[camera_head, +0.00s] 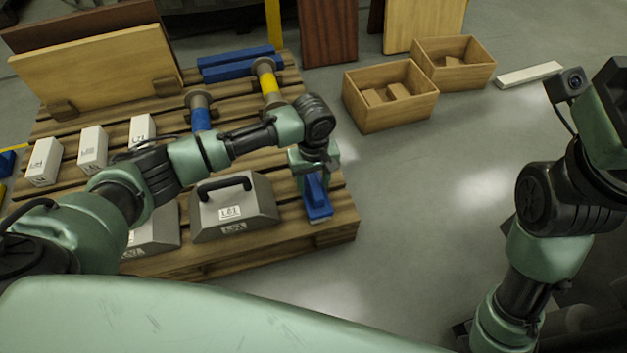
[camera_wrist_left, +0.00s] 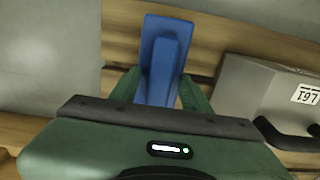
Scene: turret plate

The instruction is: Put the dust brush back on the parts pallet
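The blue dust brush (camera_head: 317,198) is at the front right corner of the wooden parts pallet (camera_head: 335,228). Its lower end appears at the pallet boards; I cannot tell whether it rests on them or hangs just above. My left gripper (camera_head: 313,176) points down over it. In the left wrist view the brush (camera_wrist_left: 163,60) lies between the green fingers (camera_wrist_left: 160,88), which close against both sides of its handle. My right arm is at the right of the head view, its fingers out of sight.
A grey weight with a black handle (camera_head: 235,207) stands just left of the brush. White blocks (camera_head: 93,148), flanged posts (camera_head: 268,84) and blue bars (camera_head: 237,63) occupy the pallet. Wooden boxes (camera_head: 390,97) stand on the floor behind right. Floor right of the pallet is clear.

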